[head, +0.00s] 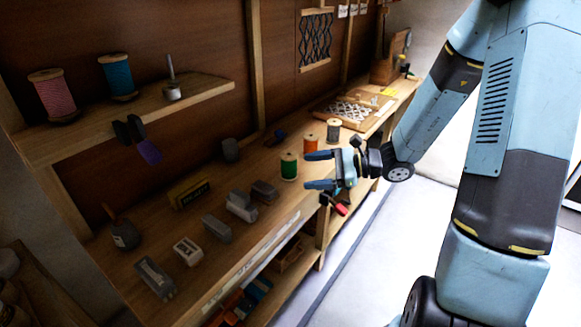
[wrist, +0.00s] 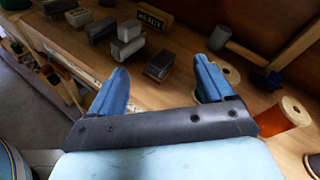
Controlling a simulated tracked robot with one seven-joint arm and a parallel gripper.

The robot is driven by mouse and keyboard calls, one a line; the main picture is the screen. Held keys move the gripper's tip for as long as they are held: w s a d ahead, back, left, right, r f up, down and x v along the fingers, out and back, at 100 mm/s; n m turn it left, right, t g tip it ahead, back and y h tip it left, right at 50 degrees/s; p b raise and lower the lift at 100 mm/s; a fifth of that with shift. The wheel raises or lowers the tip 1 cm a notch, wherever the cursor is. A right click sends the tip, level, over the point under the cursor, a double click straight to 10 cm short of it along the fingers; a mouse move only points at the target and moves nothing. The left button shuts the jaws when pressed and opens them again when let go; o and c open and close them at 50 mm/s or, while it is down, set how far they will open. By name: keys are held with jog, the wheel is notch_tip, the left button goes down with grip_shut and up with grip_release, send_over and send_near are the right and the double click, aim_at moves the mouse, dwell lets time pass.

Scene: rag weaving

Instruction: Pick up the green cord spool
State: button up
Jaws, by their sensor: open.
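The green cord spool (head: 289,168) stands upright on the wooden bench, near its front edge, in the head view. My gripper (head: 307,170) is open and empty, with its blue fingers pointing left at the spool from just to its right. In the head view the fingertips look close to the spool; I cannot tell whether they touch it. In the wrist view my gripper (wrist: 161,66) shows both fingers spread. A pale wooden spool top (wrist: 230,73) shows beside the right finger, probably the green spool's; that finger hides most of its body.
An orange spool (head: 311,143) and a grey spool (head: 333,130) stand behind my gripper. Several grey blocks (head: 240,207) and a READY sign (head: 189,191) lie left along the bench. A shelf (head: 200,97) above holds pink (head: 53,96) and blue (head: 118,77) spools.

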aim_at(284, 160)
jog(key=w+d+f+m+t, duration=0.3)
jog(key=w+f+m+t, duration=0.4)
jog(key=m, duration=0.2)
jog(key=x, duration=1.3)
jog(key=shift+w, duration=0.45)
jog(key=c, duration=1.1)
jog(key=shift+r, duration=0.15)
